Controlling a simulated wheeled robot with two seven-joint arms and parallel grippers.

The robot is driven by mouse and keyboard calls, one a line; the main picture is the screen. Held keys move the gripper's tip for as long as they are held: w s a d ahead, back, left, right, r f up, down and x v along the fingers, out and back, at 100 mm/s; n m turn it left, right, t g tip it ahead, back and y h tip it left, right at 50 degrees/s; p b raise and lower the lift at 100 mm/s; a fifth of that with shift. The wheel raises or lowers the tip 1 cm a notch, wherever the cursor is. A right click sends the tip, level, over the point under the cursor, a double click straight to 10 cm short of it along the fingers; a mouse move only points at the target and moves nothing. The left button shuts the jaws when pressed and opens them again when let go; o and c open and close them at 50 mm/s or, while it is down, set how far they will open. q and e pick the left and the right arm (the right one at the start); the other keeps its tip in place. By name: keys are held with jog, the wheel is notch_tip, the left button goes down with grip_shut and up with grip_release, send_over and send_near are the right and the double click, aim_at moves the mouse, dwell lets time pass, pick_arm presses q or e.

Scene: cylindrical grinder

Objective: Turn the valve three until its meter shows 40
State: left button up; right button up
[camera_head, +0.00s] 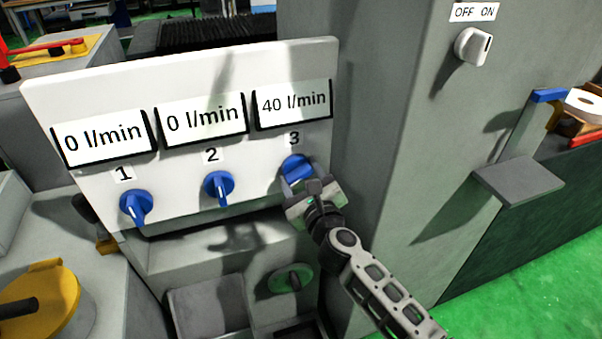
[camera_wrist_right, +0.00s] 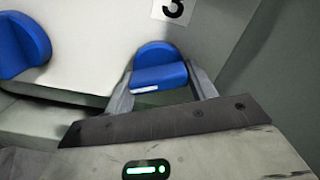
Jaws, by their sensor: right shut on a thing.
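A white panel (camera_head: 240,75) carries three blue valves under three meters. Valve three (camera_head: 297,166) is at the right, below the label 3, and its meter (camera_head: 292,103) reads 40 l/min. My right gripper (camera_head: 303,187) is shut on the handle of valve three. In the right wrist view the two fingers of the right gripper (camera_wrist_right: 163,92) stand on either side of the blue handle of valve three (camera_wrist_right: 160,75), which lies nearly level with its white mark toward the left. My left gripper is not in view.
Valve one (camera_head: 136,206) and valve two (camera_head: 219,187) sit to the left; both their meters read 0 l/min. An OFF/ON switch (camera_head: 473,47) is on the grey cabinet at the right. A grey shelf (camera_head: 518,182) juts out there.

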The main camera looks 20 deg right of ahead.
jog(key=shift+r+n, duration=0.1)
jog(key=shift+n, duration=0.3)
jog(key=o, duration=1)
jog(key=shift+c, duration=0.2)
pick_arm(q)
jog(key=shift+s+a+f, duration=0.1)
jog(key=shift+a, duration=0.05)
pick_arm(e)
jog(key=shift+s, duration=0.1)
jog(key=shift+s, duration=0.35)
pick_arm(q)
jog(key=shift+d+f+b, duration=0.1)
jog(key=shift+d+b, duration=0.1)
jog(key=shift+b, duration=0.45)
pick_arm(e)
jog(key=s, duration=1.5)
jog(key=shift+d, duration=0.3)
